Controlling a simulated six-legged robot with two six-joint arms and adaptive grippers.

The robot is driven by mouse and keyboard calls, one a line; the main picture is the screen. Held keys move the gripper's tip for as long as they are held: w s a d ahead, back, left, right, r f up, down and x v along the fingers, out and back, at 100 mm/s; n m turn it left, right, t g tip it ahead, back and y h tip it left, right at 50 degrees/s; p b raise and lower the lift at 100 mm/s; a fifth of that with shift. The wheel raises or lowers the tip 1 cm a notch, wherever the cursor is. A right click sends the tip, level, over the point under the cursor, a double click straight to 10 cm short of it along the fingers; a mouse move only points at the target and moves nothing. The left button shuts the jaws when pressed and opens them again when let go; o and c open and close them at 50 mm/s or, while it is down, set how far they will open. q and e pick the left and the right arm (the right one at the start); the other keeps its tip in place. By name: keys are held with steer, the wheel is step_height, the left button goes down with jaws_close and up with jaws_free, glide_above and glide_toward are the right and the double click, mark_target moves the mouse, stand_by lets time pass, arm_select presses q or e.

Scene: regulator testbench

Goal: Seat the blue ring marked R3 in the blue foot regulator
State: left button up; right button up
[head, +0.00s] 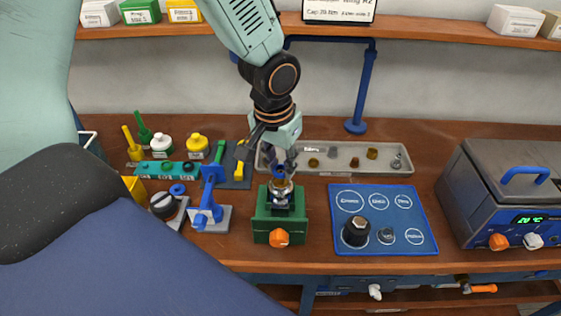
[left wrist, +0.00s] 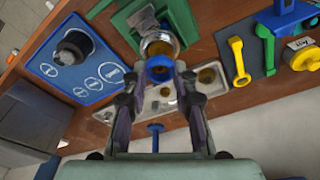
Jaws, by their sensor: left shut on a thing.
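My left gripper (head: 284,166) comes down from above over the green vise (head: 280,228). It is shut on a small blue ring (left wrist: 159,68), which also shows between the fingertips in the head view (head: 278,172). I cannot read a mark on it. A silver, brass-toned regulator body (head: 281,190) stands upright in the vise. In the left wrist view the regulator's round metal top (left wrist: 160,42) lies right by the ring. I cannot tell whether the ring touches it or sits in it. My right gripper is not in view.
A blue press-like stand (head: 207,215) is close left of the vise.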

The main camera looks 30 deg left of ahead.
arm_select(q)
steer(key=shift+f+b, duration=0.9)
steer(key=shift+f, duration=0.35)
stand_by(0.9)
steer(key=o, duration=0.8)
steer(key=shift+o, duration=0.3)
steer(key=o, duration=0.5)
steer(key=shift+r, duration=0.15)
steer(key=shift+r+p, duration=3.7)
steer(key=shift+r, duration=0.25)
